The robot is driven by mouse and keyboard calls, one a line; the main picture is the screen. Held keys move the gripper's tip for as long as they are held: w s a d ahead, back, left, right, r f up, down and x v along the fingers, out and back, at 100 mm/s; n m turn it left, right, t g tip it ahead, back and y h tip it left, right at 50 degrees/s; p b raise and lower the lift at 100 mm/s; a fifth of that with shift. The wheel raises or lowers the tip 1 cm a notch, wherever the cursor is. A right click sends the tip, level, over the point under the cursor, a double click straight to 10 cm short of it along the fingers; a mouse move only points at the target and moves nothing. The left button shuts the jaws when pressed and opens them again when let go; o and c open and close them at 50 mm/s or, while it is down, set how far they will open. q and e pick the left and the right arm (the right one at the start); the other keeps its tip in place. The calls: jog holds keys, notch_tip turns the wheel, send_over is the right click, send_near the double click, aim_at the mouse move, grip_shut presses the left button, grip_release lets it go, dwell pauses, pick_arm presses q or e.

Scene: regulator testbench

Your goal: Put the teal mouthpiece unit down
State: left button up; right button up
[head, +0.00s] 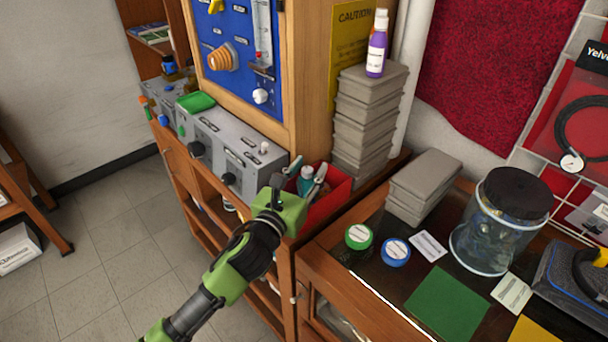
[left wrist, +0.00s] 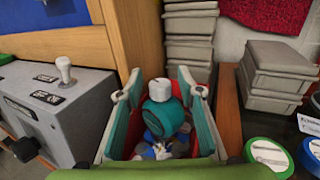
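The teal mouthpiece unit (left wrist: 163,117), with a white cap on top, stands roughly upright inside the red bin (head: 328,204). It also shows as a small teal and white shape in the head view (head: 305,182). My left gripper (head: 306,170) reaches into the bin from the front. In the left wrist view its fingers (left wrist: 160,88) stand apart, one on each side of the unit, with small gaps appearing between them and it. Blue and white items lie below the unit, partly hidden. My right gripper is not in view.
A grey control box (head: 232,146) stands left of the bin. Stacked grey cases (head: 368,115) rise behind it, and more grey cases (head: 424,180) lie to the right. Green and blue lidded tins (head: 396,250) and a large jar (head: 500,222) stand on the counter.

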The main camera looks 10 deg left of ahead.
pick_arm(q)
jog(key=s+a+b, duration=0.1)
jog(key=s+a, duration=0.1)
jog(key=s, duration=0.9)
jog(key=shift+s+a+r+b, duration=0.15)
jog(key=shift+s+b, duration=0.2)
jog(key=shift+s, duration=0.05)
